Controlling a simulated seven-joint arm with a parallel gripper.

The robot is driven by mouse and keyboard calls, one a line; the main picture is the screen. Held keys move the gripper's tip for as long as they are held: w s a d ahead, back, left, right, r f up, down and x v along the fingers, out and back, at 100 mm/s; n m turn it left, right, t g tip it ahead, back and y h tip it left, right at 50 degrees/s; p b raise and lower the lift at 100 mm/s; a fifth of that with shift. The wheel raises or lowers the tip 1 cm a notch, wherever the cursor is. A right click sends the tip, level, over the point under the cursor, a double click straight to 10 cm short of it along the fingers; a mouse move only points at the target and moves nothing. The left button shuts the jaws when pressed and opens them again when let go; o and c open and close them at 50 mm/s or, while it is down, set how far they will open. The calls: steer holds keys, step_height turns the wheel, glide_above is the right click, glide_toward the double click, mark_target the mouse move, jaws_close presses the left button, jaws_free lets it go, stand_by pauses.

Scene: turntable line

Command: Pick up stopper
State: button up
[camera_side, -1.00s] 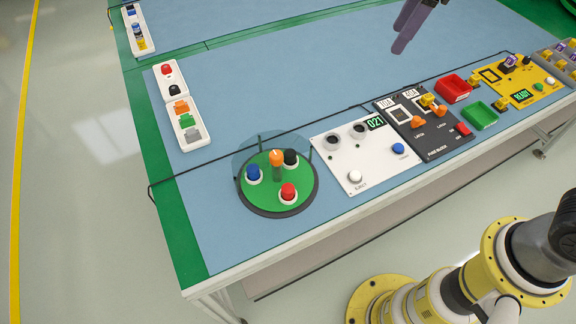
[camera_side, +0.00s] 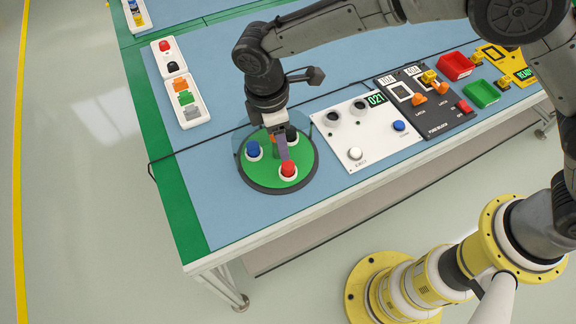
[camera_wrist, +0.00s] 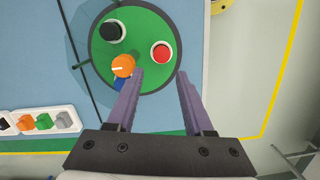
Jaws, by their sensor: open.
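A green turntable (camera_side: 257,175) carries several knob-like pieces. A red stopper-like piece (camera_side: 288,168) in a white collar is at its front. A blue piece (camera_side: 253,149) is at its left and a black piece (camera_side: 291,133) is behind, partly hidden by my gripper. My gripper (camera_side: 284,158) is over the turntable, pointing down, with its fingers close above the red piece. In the wrist view my gripper (camera_wrist: 159,72) is open and empty. The red piece (camera_wrist: 160,52) lies just beyond the gap between the fingertips. An orange knob (camera_wrist: 123,66) is beside the left finger, and the blue piece is mostly hidden.
A clear curved guard stands behind the turntable. A white panel (camera_side: 338,141) with buttons is close on its right, then a black fuse panel (camera_side: 445,117). White trays (camera_side: 192,120) with small parts lie at the left. The blue mat in front is clear.

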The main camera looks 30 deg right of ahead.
mark_target(288, 165)
steer(key=f, duration=0.6)
steer(key=d+f, duration=0.1)
steer(key=f, duration=0.1)
steer(key=shift+s+d+f, duration=0.1)
steer(key=shift+s+f, duration=0.2)
steer(key=shift+f, duration=0.1)
jaws_close()
